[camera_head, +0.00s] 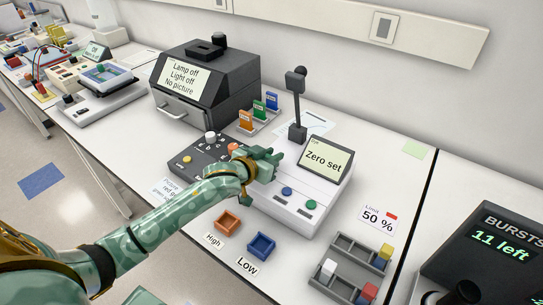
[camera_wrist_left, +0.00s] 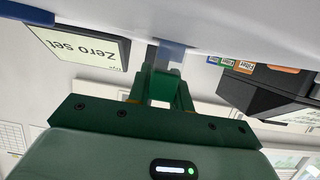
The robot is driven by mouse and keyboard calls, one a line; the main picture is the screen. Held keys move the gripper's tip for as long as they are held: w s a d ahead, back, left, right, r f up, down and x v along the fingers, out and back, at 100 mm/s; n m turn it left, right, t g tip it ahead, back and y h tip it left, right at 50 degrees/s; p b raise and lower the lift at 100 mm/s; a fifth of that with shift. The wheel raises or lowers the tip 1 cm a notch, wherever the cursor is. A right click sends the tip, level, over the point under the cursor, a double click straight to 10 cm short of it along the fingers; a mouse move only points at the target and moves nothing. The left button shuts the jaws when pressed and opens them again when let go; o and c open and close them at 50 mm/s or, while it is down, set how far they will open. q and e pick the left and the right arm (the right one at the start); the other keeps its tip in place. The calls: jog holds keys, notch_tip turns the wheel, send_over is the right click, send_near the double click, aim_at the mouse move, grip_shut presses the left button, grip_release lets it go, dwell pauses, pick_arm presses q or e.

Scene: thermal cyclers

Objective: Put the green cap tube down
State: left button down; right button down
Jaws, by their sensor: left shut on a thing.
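My left gripper (camera_head: 274,157) is above the left back part of the white device with the "Zero set" screen (camera_head: 324,162). In the left wrist view, the green fingers (camera_wrist_left: 165,72) are shut on a small blue-grey thing (camera_wrist_left: 172,50), mostly hidden between and beyond the fingertips. I cannot make out a green cap on it, and no green cap tube is clear in either view. Whether the held thing touches the device cannot be told. My right gripper is not in view.
An orange tray (camera_head: 228,222) marked High and a blue tray (camera_head: 261,245) marked Low stand in front. A grey compartment rack (camera_head: 343,250) with coloured blocks is at the right. A black post (camera_head: 297,105) rises behind the gripper. A dark box (camera_head: 205,85) stands behind left.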

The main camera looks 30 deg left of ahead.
pick_arm(q)
jog(key=shift+f, duration=0.15)
jog(key=c, duration=1.3)
grip_release()
jog(key=shift+o, duration=0.2)
jog(key=shift+r, duration=0.2)
jog(key=p+v, duration=0.2)
jog(key=v, duration=1)
jog(key=shift+p, duration=0.35)
jog(key=shift+f, duration=0.1)
